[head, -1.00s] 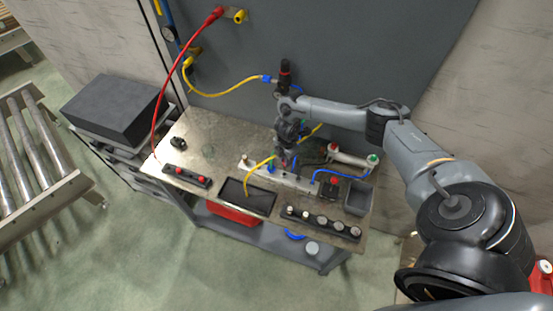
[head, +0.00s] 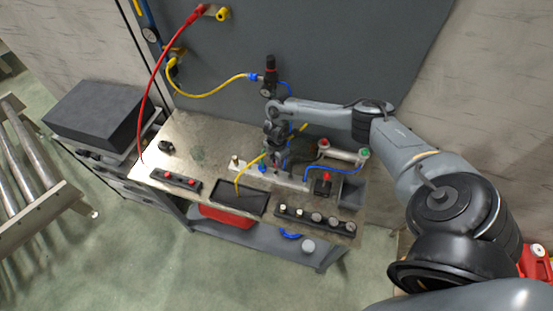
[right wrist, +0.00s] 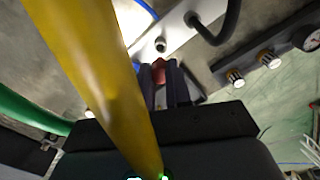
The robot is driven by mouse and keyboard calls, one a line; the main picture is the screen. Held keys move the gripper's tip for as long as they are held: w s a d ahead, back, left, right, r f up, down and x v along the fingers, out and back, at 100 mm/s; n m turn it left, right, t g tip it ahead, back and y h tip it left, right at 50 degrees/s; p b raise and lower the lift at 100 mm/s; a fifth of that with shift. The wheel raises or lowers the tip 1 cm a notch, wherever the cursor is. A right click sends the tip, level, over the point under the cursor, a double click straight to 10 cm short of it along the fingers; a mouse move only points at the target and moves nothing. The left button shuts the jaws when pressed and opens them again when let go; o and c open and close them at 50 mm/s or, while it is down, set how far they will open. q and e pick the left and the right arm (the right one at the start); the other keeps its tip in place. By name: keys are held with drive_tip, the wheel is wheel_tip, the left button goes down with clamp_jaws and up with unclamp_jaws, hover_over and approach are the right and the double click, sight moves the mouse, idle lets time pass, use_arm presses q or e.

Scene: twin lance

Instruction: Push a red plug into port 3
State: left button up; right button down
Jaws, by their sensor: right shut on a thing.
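My right gripper (right wrist: 165,88) is shut on a red plug (right wrist: 159,72), which shows between its dark fingers in the right wrist view. Just beyond the plug is a round metal port (right wrist: 160,45) on a pale manifold bar (right wrist: 135,55); I cannot tell whether plug and port touch. A black hose is seated in the bar beside that port. No port numbers are readable. In the head view the right gripper (head: 276,160) points down over the manifold bar (head: 292,181) on the bench, and the plug is hidden there. My left gripper is not in view.
A yellow hose (right wrist: 95,70) crosses close in front of the wrist camera. In the head view, a black tray (head: 240,197), a knob strip (head: 315,219) and a grey bin (head: 352,193) lie around the bar. The bench's left rear is mostly clear.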

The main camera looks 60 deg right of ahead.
drive_tip(key=shift+f+b, duration=0.9)
drive_tip(key=shift+f, duration=0.6)
idle(0.4)
drive_tip(key=shift+p, duration=0.35)
idle(0.3)
drive_tip(key=shift+f+b, duration=0.35)
drive_tip(key=shift+f, duration=0.05)
idle(0.3)
drive_tip(key=shift+f+b, duration=0.75)
drive_tip(key=shift+f, duration=0.25)
drive_tip(key=c, duration=1)
unclamp_jaws()
drive_tip(key=shift+o, duration=0.2)
drive_tip(key=shift+r, duration=0.2)
wheel_tip(320, 180, up, 10)
drive_tip(key=shift+r, duration=0.25)
